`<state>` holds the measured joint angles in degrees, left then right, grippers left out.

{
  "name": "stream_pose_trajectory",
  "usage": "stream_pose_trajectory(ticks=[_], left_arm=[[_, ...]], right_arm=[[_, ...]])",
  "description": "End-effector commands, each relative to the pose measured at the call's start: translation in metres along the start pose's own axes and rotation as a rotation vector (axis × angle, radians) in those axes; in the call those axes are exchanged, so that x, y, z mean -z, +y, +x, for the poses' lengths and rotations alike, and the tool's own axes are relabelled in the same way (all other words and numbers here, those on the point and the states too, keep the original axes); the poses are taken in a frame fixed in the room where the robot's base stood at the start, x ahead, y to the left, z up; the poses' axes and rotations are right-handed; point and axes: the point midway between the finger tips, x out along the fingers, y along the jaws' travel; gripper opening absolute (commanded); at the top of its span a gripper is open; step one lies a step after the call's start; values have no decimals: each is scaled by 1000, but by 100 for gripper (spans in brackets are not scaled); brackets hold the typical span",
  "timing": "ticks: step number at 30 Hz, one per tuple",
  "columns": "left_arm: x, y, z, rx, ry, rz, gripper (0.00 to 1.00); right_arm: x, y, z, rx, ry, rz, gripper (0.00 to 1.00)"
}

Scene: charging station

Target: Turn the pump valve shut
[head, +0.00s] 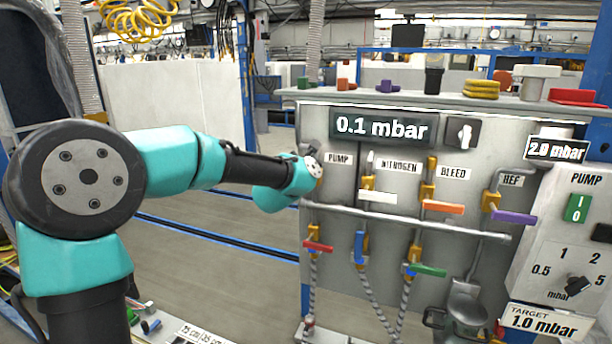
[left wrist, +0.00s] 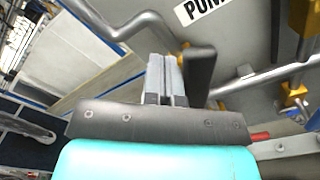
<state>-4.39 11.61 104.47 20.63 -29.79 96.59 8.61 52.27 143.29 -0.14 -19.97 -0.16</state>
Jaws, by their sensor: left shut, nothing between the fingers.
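The PUMP label (head: 338,159) is at the upper left of the valve panel. My left arm's wrist is in front of the spot beside it and hides most of the pump valve in the head view. In the left wrist view a black lever handle (left wrist: 201,72) stands close to the right of my left gripper (left wrist: 166,60), near a bent grey pipe (left wrist: 150,22). The gripper is shut with nothing between its fingers. I cannot tell whether its fingers touch the handle. My right gripper is in neither view.
White (head: 378,197), orange (head: 443,207) and purple (head: 512,217) handles sit along the panel to the right. Red (head: 319,246), blue (head: 360,247) and green (head: 428,270) handles sit below the horizontal pipe (head: 410,220). The gauge display (head: 381,127) reads 0.1 mbar.

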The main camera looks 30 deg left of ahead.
Motion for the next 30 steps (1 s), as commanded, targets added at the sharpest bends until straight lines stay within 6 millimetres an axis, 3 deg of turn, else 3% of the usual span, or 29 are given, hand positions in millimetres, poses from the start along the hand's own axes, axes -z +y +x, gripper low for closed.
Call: stream_pose_trajectory(ticks=[30], left_arm=[[-10, -10, 0, 0, 0, 0, 0]], right_arm=[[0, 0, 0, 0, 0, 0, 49]])
